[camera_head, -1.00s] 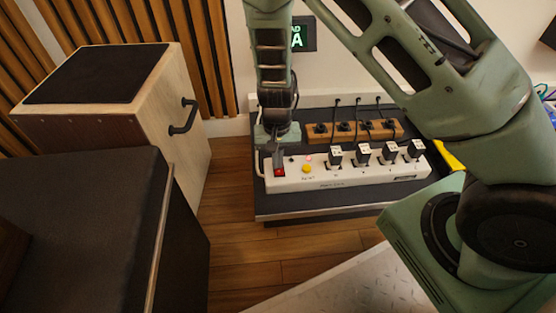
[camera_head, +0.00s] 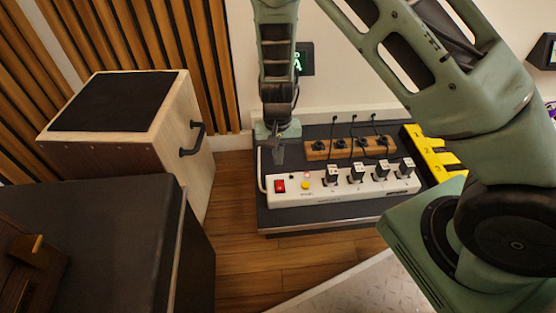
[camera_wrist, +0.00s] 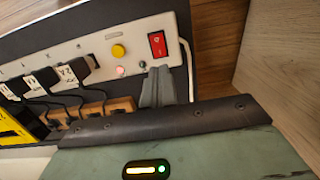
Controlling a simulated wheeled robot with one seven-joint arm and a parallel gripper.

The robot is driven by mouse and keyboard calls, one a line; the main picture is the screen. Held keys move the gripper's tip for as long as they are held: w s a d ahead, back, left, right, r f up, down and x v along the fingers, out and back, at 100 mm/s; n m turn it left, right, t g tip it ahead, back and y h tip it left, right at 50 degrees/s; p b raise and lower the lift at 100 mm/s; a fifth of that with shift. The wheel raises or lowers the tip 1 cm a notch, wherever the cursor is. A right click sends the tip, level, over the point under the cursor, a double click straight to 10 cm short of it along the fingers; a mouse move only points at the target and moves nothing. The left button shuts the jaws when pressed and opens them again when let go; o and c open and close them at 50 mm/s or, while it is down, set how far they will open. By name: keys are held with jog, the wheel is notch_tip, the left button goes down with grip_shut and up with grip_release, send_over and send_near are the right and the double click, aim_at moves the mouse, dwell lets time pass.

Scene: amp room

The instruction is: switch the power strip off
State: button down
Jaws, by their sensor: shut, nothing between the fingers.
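The white power strip (camera_head: 345,187) lies on a dark low platform, with several black plugs in it. Its red rocker switch (camera_head: 280,186) is at the left end, beside a round yellow button (camera_head: 306,185). The red switch (camera_wrist: 158,44) is unobstructed in the wrist view; which way it is tipped is hard to tell. A small lamp (camera_wrist: 120,69) near the yellow button glows pinkish red. My gripper (camera_head: 278,158) is shut and empty, behind the switch end of the strip and apart from the switch. Its fingertips (camera_wrist: 157,72) point towards the strip's switch end.
A wooden block with several adapters (camera_head: 350,149) sits behind the strip, with cables rising to the wall. A yellow numbered piece (camera_head: 430,155) is at the right. A wooden box (camera_head: 185,165) with a black handle stands left. Wooden floor (camera_head: 290,262) is clear in front.

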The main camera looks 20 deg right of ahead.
aim_at(279, 188)
jog(key=r, duration=0.2)
jog(key=r+p, duration=0.2)
jog(key=r, duration=0.1)
jog(key=shift+w+d+r, duration=0.1)
jog(key=shift+w+r, duration=0.25)
jog(key=shift+s, duration=0.1)
jog(key=shift+s+a+r+p, duration=0.1)
jog(key=shift+s+a+p, duration=0.15)
jog(key=shift+s+p, duration=0.45)
jog(key=shift+w, duration=0.1)
jog(key=f+b, duration=0.3)
jog(key=f, duration=0.1)
jog(key=s+f+b, duration=0.1)
jog(key=f+b, duration=0.2)
jog(key=f, duration=0.2)
jog(key=f+b, duration=0.3)
jog(key=f, duration=0.2)
jog(key=shift+s+a, duration=0.25)
jog(key=shift+s, duration=0.05)
